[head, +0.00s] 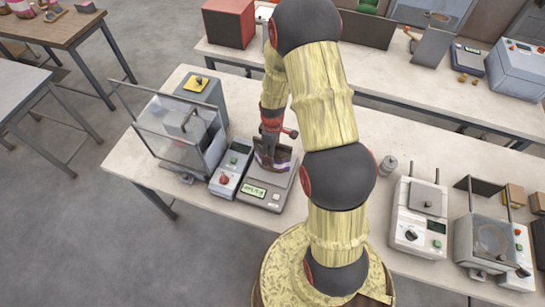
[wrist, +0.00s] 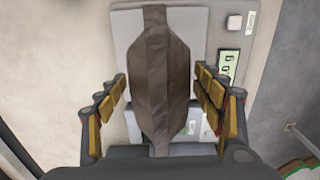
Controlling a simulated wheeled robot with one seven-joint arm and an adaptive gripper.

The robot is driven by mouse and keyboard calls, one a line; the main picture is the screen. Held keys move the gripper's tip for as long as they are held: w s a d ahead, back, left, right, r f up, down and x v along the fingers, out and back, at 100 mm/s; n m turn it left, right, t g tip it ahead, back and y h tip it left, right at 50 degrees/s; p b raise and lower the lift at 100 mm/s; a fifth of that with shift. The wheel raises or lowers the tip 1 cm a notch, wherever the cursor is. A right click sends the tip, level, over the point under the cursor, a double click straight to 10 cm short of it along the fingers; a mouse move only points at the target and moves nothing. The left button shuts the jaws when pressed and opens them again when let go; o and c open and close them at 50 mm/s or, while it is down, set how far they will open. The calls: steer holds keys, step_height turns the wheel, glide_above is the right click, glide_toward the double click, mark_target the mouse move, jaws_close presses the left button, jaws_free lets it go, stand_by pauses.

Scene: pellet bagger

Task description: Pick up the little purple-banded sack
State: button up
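The little sack (head: 281,165) sits on the pan of a bench scale (head: 262,199), dark with a whitish-purple band showing in the head view, partly hidden by my gripper (head: 270,150). In the wrist view the sack (wrist: 158,75) is dark brown-grey, long and pinched at the far end; no purple shows there. My gripper (wrist: 160,88) is open, its yellow-padded fingers on either side of the sack. Narrow gaps seem to show between pads and sack. The scale's pan and display (wrist: 228,66) lie beneath.
A clear-walled machine (head: 180,130) stands left of the scale, with a small control box (head: 231,168) between. A metal weight (head: 389,166) and a white device (head: 419,215) stand to the right. Bare bench (head: 375,135) lies behind the weight.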

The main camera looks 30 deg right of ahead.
steer(key=shift+c, duration=1.2)
steer(key=c, duration=1.4)
steer(key=shift+c, duration=0.4)
steer(key=shift+r, duration=0.15)
jaws_close()
